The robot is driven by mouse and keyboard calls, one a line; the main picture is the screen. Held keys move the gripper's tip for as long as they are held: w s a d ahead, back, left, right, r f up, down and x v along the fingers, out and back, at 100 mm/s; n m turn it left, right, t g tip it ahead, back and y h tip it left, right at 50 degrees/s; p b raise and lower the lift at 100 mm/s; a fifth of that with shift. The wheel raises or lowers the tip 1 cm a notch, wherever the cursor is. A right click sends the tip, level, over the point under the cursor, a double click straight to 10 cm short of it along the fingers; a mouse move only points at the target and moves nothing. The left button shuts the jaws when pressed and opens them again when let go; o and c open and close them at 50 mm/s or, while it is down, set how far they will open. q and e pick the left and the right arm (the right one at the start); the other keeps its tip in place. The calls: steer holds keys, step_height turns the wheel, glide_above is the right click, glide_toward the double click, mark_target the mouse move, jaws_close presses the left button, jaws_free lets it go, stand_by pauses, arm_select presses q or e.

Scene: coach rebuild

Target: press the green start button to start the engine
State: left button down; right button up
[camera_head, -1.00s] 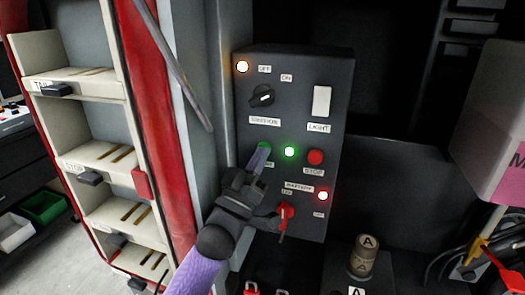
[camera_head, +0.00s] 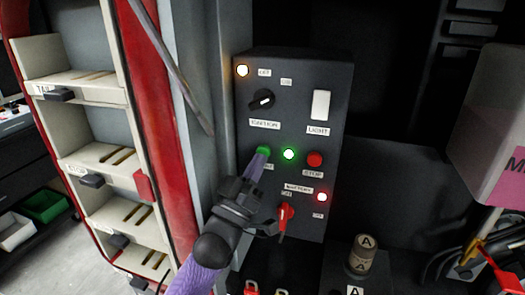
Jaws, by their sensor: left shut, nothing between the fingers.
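The green start button (camera_head: 264,151) is on the dark control panel (camera_head: 330,215), left of a lit green lamp (camera_head: 289,154). Its lower part is covered by the finger of my left gripper (camera_head: 261,161). The left gripper is shut and empty, its tip at the button's lower edge; I cannot tell whether it touches. The label under the button is mostly hidden. My right gripper is out of view.
A red stop button (camera_head: 315,159) is right of the green lamp. The ignition knob (camera_head: 263,99) and white light switch (camera_head: 320,105) are above.

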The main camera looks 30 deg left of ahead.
arm_select(q)
steer(key=s+p, duration=0.1)
steer(key=s, duration=0.1)
steer(key=s+d+p, duration=0.1)
steer(key=s, duration=0.2)
steer(key=shift+d+p, duration=0.1)
steer(key=shift+p, duration=0.3)
stand_by(0.5)
steer(key=s+d+f+m+g+b, duration=0.1)
steer(key=s+f+g, duration=0.35)
steer(key=f, duration=1.25)
steer(key=s+d+f+m+g+b, duration=0.15)
steer(key=f+g, duration=0.65)
steer(key=f, duration=0.9)
steer(key=s+d+f+m+g, duration=0.2)
steer(key=s+f+g, duration=0.4)
steer(key=s+f, duration=0.65)
steer(key=s+f+m+g, duration=0.1)
steer(key=s+f+g, duration=0.2)
steer(key=s, duration=0.6)
steer(key=s+d+f+m+g, duration=0.1)
steer(key=s+f+g, duration=0.2)
steer(key=s, duration=0.5)
steer(key=shift+s+d+f+y, duration=0.25)
steer(key=shift+s+f+y, duration=0.05)
steer(key=shift+s, duration=0.1)
